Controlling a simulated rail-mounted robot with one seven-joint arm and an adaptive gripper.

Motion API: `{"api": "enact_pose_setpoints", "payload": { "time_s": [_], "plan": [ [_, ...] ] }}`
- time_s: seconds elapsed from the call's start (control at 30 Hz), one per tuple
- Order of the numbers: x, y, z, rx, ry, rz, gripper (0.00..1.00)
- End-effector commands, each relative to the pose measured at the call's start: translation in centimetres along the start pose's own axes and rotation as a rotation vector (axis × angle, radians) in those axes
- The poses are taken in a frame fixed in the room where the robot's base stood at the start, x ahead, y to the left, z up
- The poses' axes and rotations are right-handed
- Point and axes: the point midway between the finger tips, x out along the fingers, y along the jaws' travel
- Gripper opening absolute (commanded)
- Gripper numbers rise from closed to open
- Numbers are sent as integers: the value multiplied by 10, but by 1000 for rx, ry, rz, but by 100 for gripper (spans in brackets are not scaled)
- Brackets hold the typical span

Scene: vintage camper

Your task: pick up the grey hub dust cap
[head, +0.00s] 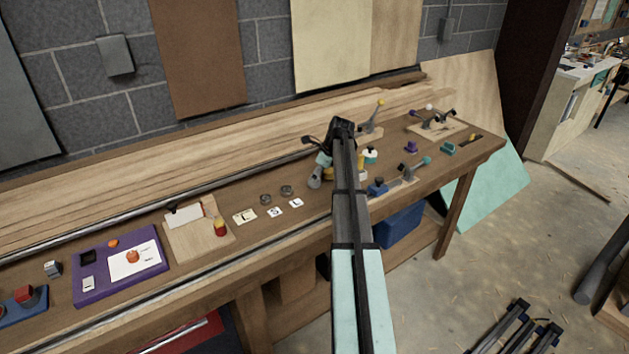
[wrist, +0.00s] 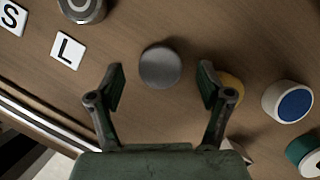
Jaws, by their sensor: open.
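A round dark grey disc, which looks like the grey hub dust cap (wrist: 160,67), lies on the wooden bench in the wrist view. My gripper (wrist: 161,78) is open above the bench. Its two fingers stand left and right of the cap, with a gap on each side, and nothing is held. The cap appears flat and fully visible there. In the head view my arm reaches over the bench and covers much of this area, so I cannot tell the cap clearly there.
A yellow round piece (wrist: 232,88) sits just behind the right finger. A white cylinder with a blue top (wrist: 288,102) stands farther right. Left are an L tile (wrist: 67,50) and a metal ring-like part (wrist: 82,8). The workbench (head: 190,265) also bears a purple tray (head: 92,291).

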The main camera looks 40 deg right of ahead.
Motion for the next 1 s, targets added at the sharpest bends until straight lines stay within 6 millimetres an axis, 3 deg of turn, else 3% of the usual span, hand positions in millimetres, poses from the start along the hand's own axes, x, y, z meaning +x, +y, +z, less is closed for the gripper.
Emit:
{"api": "enact_pose_setpoints", "payload": {
  "time_s": [0.13, 0.33, 0.37, 0.53, 1.0],
  "plan": [
    [13, 0, 0, 0, 0, 0, 78],
    [15, 0, 0, 0, 0, -1, 78],
    [15, 0, 0, 0, 0, -1, 75],
    [15, 0, 0, 0, 0, -1, 14],
    [11, 0, 1, 0, 0, -1, 13]
  ]
}}
